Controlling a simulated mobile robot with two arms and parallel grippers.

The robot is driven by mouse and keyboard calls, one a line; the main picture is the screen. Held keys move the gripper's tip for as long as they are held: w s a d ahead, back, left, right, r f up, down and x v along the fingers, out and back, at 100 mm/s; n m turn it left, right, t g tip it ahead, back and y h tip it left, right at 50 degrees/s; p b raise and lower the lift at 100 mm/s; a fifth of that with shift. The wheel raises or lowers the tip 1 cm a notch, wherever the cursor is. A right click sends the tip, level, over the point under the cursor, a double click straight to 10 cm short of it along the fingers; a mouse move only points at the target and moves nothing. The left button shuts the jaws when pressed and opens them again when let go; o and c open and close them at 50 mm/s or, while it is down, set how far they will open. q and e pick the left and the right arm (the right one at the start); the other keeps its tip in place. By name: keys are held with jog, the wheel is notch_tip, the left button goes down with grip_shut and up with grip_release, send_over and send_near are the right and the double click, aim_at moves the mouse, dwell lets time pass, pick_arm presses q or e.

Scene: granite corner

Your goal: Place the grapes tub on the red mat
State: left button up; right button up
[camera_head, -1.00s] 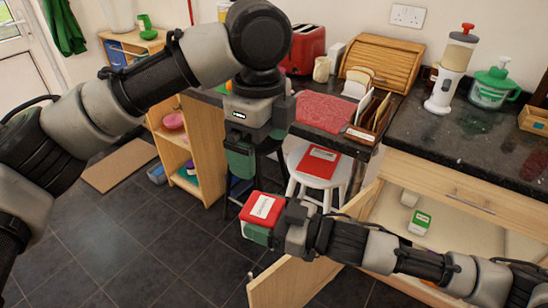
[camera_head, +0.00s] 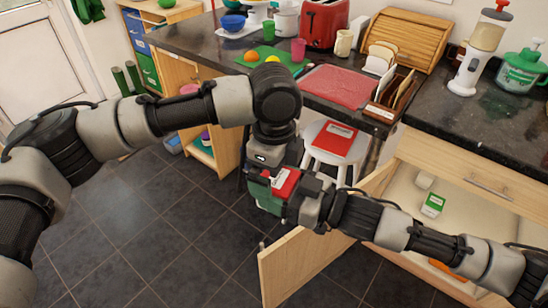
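A red-lidded tub with a white label (camera_head: 286,181) is held low in front of the counter; its label is too small to read, so I cannot confirm it is the grapes tub. My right gripper (camera_head: 293,196) is shut on its right side. My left gripper (camera_head: 266,188) points down at the tub's left side; its fingers overlap the tub, and I cannot tell whether they touch or grip it. The red mat (camera_head: 340,87) lies flat and bare on the dark counter, behind and right of the grippers.
A white stool with a red book (camera_head: 336,138) stands beneath the counter.

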pick_arm(q)
jog(key=shift+c, duration=0.3)
jog(key=c, duration=1)
pick_arm(e)
jog(key=o, duration=1)
